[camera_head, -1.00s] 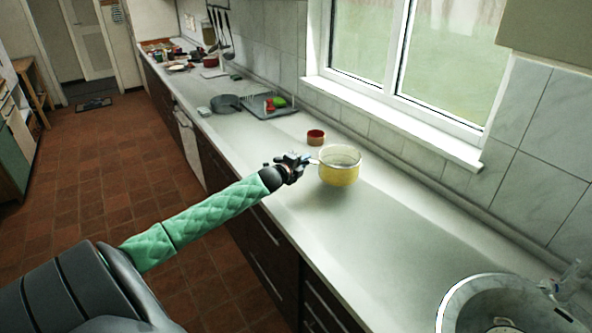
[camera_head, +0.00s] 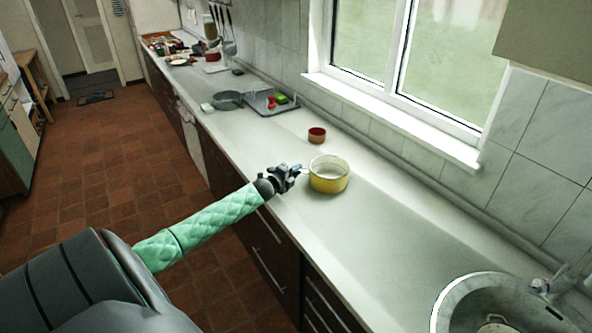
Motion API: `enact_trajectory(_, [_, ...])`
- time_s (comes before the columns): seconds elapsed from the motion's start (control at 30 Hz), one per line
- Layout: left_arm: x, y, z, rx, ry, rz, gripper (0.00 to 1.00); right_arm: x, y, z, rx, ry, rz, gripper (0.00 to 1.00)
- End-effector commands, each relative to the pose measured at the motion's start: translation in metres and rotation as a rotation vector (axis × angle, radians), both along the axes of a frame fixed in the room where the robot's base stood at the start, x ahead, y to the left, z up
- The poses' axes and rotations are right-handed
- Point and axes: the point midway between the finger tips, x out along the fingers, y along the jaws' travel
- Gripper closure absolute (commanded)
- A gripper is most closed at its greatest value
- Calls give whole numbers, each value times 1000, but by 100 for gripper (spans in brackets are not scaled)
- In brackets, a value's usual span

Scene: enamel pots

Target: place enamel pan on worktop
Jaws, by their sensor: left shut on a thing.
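The enamel pan (camera_head: 329,178) is yellow outside with a pale rim and inside. It is upright at the worktop's middle, low over or on the surface; I cannot tell for certain whether it touches. My left gripper (camera_head: 296,170) is at the pan's left side, shut on its handle, which is mostly hidden by the fingers. The worktop (camera_head: 400,235) is a long pale counter running under the window. My right gripper is not in view.
A small red-brown pot (camera_head: 317,135) stands behind the pan. A grey pan (camera_head: 228,100) and a tray (camera_head: 262,106) with small red and green things are farther back. A round sink (camera_head: 447,293) is at the lower right. The worktop between pan and sink is clear.

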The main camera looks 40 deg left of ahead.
Motion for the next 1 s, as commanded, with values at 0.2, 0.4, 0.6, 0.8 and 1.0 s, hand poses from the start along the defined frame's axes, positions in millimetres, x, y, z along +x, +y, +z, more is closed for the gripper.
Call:
enact_trajectory(0.2, [1, 0, 1, 0, -3, 0, 100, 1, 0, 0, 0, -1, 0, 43])
enact_trajectory(0.4, [0, 0, -2, 1, 0, 0, 76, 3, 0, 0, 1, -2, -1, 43])
enact_trajectory(0.6, [0, 0, -2, 0, 0, 0, 60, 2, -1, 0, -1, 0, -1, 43])
enact_trajectory(0.8, [0, 0, -1, 0, 0, 0, 60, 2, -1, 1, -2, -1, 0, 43])
enact_trajectory(1.0, [-10, 0, -2, 1, 2, 0, 60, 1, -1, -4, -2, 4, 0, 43])
